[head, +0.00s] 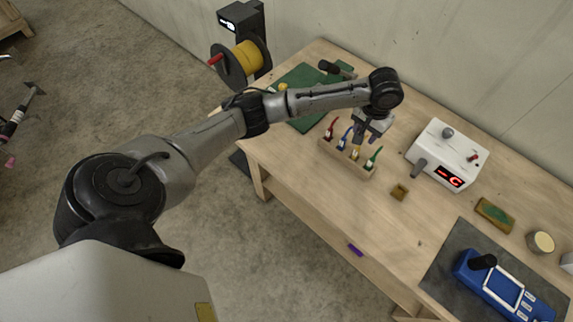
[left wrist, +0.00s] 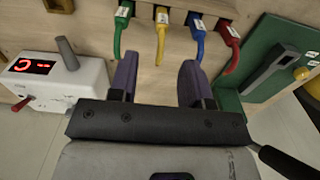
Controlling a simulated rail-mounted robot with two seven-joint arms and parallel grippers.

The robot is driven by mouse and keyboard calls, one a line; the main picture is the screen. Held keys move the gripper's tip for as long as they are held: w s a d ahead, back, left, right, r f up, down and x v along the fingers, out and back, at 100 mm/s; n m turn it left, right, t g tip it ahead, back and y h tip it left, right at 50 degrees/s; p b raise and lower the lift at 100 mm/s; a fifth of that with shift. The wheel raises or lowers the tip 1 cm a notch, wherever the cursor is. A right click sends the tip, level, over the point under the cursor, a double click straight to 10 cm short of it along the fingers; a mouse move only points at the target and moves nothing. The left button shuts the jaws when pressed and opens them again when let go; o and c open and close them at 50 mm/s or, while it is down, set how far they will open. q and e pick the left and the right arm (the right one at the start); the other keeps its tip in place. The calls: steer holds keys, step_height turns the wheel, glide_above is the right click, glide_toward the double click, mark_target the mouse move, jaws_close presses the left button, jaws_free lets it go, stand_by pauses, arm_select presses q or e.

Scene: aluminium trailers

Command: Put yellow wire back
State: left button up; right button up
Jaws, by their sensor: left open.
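A wooden rack (head: 335,156) on the workbench holds red, blue, yellow and green wires, each with a white label. The yellow wire (left wrist: 161,38) hangs from the rack between the green wire (left wrist: 120,35) and the blue wire (left wrist: 196,38) in the left wrist view. My left gripper (left wrist: 158,62) is open with its purple fingers on either side of the yellow wire, and the wire's lower end reaches between them. I cannot tell whether a finger touches it. In the head view my left gripper (head: 360,133) is over the rack and partly hides it. My right gripper is not in view.
A white device with a red display (head: 447,155) stands right of the rack. A blue meter (head: 500,285) lies on a dark mat. A yellow spool (head: 240,60) is behind, beside a green board (head: 297,92).

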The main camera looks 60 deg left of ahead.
arm_select(q)
steer(key=s+d+f+m, duration=0.1)
steer(key=s+d+f, duration=0.1)
steer(key=s+d+f+m, duration=0.1)
steer(key=s+d+f, duration=0.1)
steer(key=d+f, duration=0.1)
steer(key=s+d+f+m, duration=0.1)
steer(key=s+d+f, duration=0.1)
steer(key=d+f, duration=0.1)
steer(key=shift+f+t+h, duration=0.1)
steer(key=shift+t+h, duration=0.2)
steer(key=s+d+f+m, duration=0.1)
steer(key=s+d, duration=0.1)
steer(key=s, duration=0.1)
steer(key=s+d+f, duration=0.2)
steer(key=s, duration=0.2)
steer(key=s+d+f+m+t+h, duration=0.1)
steer(key=s+d+f, duration=0.1)
steer(key=s, duration=0.1)
steer(key=shift+s+d+f+m, duration=0.15)
steer(key=shift+d+m, duration=0.15)
steer(key=shift+d, duration=0.1)
steer(key=s+a+r+t+y, duration=0.1)
steer(key=s+a+t, duration=0.1)
steer(key=s, duration=1.6)
steer(key=shift+r+m, duration=0.25)
steer(key=shift+m, duration=0.05)
